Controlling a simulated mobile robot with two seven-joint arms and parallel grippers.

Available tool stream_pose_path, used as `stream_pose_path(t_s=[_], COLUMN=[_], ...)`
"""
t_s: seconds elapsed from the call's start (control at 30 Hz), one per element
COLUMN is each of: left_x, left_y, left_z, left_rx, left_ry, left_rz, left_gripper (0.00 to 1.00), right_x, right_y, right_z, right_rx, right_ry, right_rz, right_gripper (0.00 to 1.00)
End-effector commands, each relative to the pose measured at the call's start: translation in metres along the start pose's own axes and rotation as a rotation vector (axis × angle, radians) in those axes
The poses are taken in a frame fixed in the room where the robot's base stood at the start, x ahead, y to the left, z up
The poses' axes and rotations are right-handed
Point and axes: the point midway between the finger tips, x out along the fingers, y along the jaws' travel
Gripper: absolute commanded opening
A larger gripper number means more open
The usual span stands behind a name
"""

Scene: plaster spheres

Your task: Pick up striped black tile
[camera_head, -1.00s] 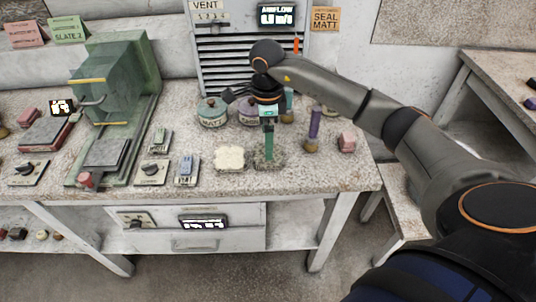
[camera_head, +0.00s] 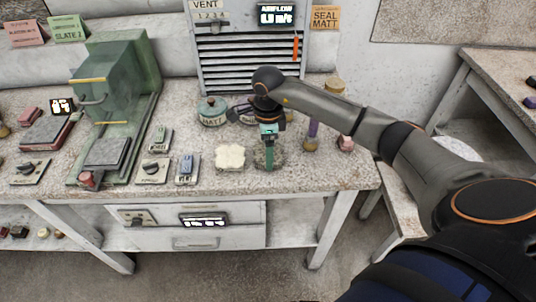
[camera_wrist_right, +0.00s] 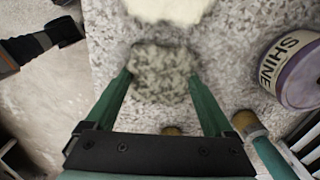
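A mottled grey-green tile with dark streaks (camera_wrist_right: 160,75) lies on the speckled bench top in the right wrist view. I see no clear black stripes on it. In the head view the same tile (camera_head: 279,159) is partly hidden behind my gripper's fingers. My right gripper (camera_wrist_right: 160,84) is open, its two green fingers on either side of the tile. I cannot tell whether they touch it. In the head view my right gripper (camera_head: 268,158) points down at the tile. My left gripper is not in view.
A cream tile (camera_head: 230,157) lies just left of the mottled one. The MATT jar (camera_head: 212,111) and the SHINE jar (camera_wrist_right: 297,70) stand behind. A green machine (camera_head: 115,80) stands at the left.

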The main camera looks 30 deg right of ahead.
Motion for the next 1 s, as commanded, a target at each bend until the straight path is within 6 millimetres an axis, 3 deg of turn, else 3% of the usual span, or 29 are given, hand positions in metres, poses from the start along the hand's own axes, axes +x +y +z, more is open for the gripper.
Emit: stream_pose_path(t_s=[0.07, 0.53, 0.83, 1.0], left_x=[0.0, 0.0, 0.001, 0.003], left_y=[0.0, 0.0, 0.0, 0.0], left_z=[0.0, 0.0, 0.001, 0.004], left_rx=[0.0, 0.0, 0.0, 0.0], left_ry=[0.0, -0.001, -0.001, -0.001], left_rz=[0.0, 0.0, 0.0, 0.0], left_gripper=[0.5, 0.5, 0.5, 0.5], right_x=[0.0, -0.001, -0.004, -0.02], right_y=[0.0, -0.001, -0.001, -0.002], right_z=[0.0, 0.0, 0.0, 0.0], right_rx=[0.0, 0.0, 0.0, 0.0], right_ry=[0.0, -0.001, -0.002, -0.003], right_rz=[0.0, -0.002, -0.003, -0.006], right_gripper=[0.63, 0.11, 0.11, 0.11])
